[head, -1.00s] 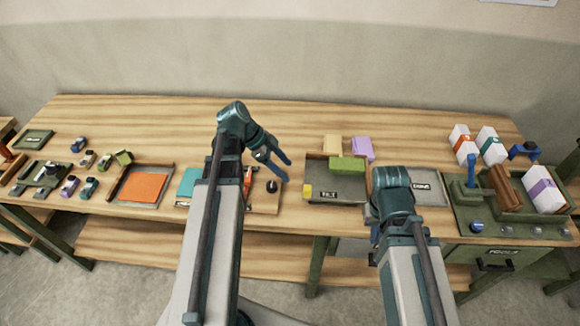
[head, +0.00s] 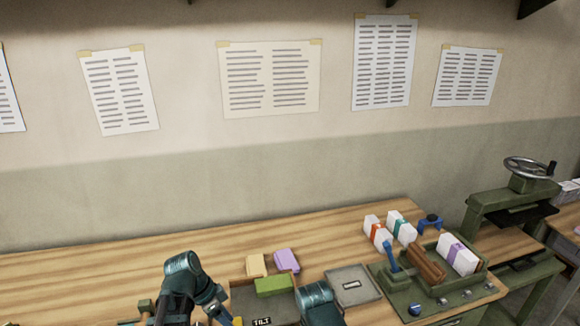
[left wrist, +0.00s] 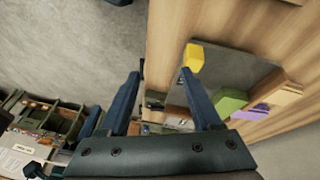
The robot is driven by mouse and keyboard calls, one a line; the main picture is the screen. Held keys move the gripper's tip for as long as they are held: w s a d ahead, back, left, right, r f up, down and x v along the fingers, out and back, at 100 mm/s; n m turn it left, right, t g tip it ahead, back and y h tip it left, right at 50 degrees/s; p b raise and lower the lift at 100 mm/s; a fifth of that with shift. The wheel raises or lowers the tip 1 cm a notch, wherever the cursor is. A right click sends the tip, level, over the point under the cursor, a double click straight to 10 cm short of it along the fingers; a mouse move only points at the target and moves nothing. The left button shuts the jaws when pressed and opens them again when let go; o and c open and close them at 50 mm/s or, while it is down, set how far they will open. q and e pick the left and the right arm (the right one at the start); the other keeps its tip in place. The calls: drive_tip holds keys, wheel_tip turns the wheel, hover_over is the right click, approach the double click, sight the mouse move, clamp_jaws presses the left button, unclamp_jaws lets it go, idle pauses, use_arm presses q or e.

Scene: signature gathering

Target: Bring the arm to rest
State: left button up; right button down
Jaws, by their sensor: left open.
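My left arm shows at the bottom of the head view, with its gripper (head: 222,312) partly cut off by the lower edge, just left of the tray marked TILT (head: 262,321). In the left wrist view my left gripper (left wrist: 160,74) is open, with nothing between its two blue fingers. A yellow block (left wrist: 194,57) shows just beyond the right finger. My right arm (head: 317,302) shows as one link at the bottom of the head view. Its gripper is not in sight.
Banded white bundles (head: 458,255) and a green stand (head: 394,282) with a blue handle are at right. The table's back strip (head: 120,262) is clear. Printed sheets (head: 270,78) hang on the wall.

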use_arm(q)
drive_tip(key=s+d+f+n+y+b, duration=0.2)
drive_tip(key=s+d+f+n+y, duration=0.1)
drive_tip(key=s+d+n, duration=0.1)
drive_tip(key=s+d+f+n+y+b, duration=0.1)
drive_tip(key=s+d+f+n+y, duration=0.2)
drive_tip(key=d, duration=0.4)
drive_tip(key=shift+s+d+f+n+b, duration=0.15)
drive_tip(key=shift+s+d+n+b, duration=0.1)
drive_tip(key=shift+s+n+b, duration=0.25)
idle(1.3)
